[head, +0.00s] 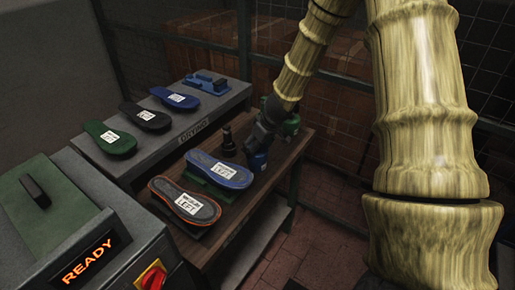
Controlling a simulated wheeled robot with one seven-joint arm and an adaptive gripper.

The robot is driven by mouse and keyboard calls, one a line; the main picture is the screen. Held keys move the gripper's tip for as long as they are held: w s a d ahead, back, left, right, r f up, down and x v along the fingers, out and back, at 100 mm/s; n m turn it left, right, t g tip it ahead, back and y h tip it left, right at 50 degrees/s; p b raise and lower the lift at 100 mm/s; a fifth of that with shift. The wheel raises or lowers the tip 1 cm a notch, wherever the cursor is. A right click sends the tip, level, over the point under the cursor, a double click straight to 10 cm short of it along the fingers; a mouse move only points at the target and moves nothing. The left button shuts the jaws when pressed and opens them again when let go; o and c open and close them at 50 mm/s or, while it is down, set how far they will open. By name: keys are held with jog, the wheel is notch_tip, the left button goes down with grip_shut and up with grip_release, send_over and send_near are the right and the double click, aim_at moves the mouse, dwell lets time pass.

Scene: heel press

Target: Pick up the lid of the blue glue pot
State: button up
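The blue glue pot (257,162) stands on the brown wooden bench, towards its right side. My arm reaches down from the upper right. My dark gripper (255,147) is right over the top of the blue pot, touching it or very close. It hides the pot's lid, and the fingers are too small and dark to tell open from shut. A green pot (292,126) stands just behind and right of my gripper, partly hidden by my arm.
A dark bottle-shaped object (228,142) stands left of my gripper. A blue sole (220,171) on a green support and an orange-edged sole (185,203) lie in front. The grey drying shelf (190,134) holds more soles. The press (75,225) shows READY.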

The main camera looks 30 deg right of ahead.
notch_tip(320, 180, up, 2)
jog(key=shift+r, duration=0.1)
jog(key=s+a+r+b, duration=0.1)
jog(key=s+a+b, duration=0.1)
jog(key=s, duration=0.5)
jog(key=s+a+r+b, duration=0.1)
jog(key=s+a+b, duration=0.1)
jog(key=s, duration=0.6)
jog(key=shift+s+a+b, duration=0.2)
jog(key=shift+b, duration=0.2)
